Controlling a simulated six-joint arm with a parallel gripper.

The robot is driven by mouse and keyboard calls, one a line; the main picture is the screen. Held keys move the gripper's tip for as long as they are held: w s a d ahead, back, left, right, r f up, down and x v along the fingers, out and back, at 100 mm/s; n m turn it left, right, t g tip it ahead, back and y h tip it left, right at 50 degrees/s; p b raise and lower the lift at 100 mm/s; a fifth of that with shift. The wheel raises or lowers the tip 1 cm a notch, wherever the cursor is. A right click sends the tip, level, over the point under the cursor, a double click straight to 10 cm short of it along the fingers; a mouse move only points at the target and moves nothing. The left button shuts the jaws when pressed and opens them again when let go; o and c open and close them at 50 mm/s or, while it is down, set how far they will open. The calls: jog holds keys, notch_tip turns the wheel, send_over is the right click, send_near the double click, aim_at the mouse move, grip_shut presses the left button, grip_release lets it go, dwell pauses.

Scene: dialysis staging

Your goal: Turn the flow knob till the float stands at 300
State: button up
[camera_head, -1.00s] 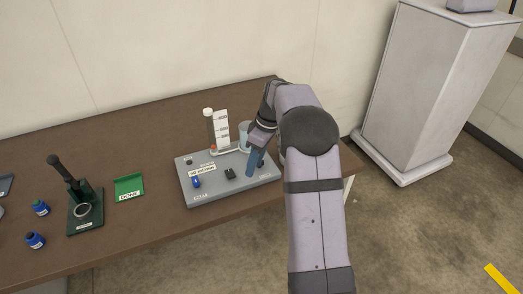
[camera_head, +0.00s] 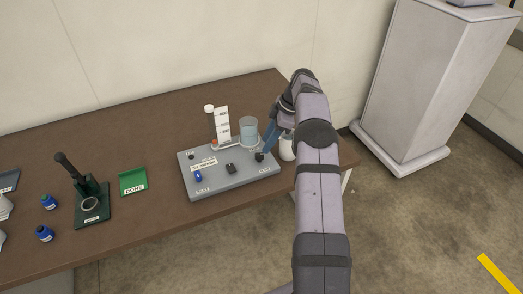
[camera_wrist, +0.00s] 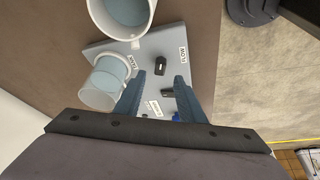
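The flow knob (camera_wrist: 161,66) is a small black knob beside the FLOW label (camera_wrist: 183,54) in the wrist view; it also shows at the panel's right end in the head view (camera_head: 260,156). My gripper (camera_wrist: 160,78) is open, its blue fingers apart and empty. The knob appears just beyond and between the fingertips; whether they touch it is unclear. In the head view my gripper (camera_head: 267,146) is close above and behind the knob. The flow tube (camera_head: 211,127) stands at the panel's back with a white scale (camera_head: 222,123). The float and scale numbers are too small to read.
A beaker of bluish liquid (camera_head: 248,131) stands close left of my gripper. A white jug (camera_head: 287,149) is right of the panel (camera_head: 220,186), partly behind my arm. A black part (camera_head: 230,168) and blue part (camera_head: 198,176) sit on the panel. A green tray (camera_head: 132,181) lies left.

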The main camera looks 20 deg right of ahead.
aim_at(260, 154)
jog(key=shift+p+x, duration=0.95)
jog(key=shift+x, duration=2.05)
grip_shut()
